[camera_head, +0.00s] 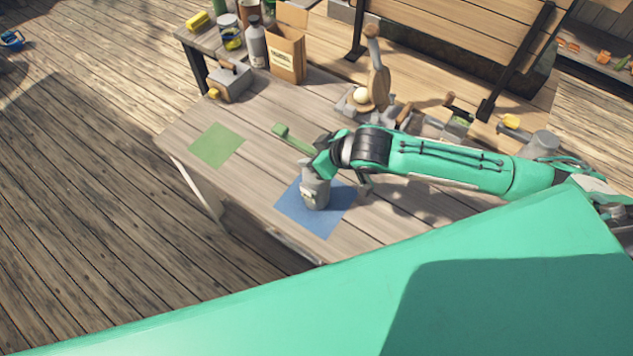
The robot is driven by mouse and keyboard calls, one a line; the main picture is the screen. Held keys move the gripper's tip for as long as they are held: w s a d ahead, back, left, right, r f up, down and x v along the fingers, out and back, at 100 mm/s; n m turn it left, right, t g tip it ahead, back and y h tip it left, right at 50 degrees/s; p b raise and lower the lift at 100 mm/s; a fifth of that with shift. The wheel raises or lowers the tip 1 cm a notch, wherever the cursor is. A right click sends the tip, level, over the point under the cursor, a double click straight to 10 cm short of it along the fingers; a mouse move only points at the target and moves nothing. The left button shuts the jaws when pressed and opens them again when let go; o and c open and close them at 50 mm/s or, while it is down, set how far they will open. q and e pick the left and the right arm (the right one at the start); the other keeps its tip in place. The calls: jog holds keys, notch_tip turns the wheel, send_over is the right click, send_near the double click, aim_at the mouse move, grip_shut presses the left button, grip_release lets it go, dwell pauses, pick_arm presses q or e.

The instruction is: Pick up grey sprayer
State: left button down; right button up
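The grey sprayer (316,194) stands upright on the blue square (292,212) near the table's front edge. My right arm comes in from the right. My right gripper (328,168) is at the sprayer's upper part and covers its top. The fingers are small and partly hidden, so I cannot tell whether they are closed on it. My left gripper is not in view.
A bare green square (216,146) lies on the wooden table to the left. A green-headed tool (282,131) lies behind the sprayer. A cardboard box (286,55), a grey bottle (256,45) and a grey toolbox (230,82) stand farther back. Small items clutter the table's back right.

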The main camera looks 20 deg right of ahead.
grip_shut()
jog(key=shift+f, duration=0.1)
dwell(1.0)
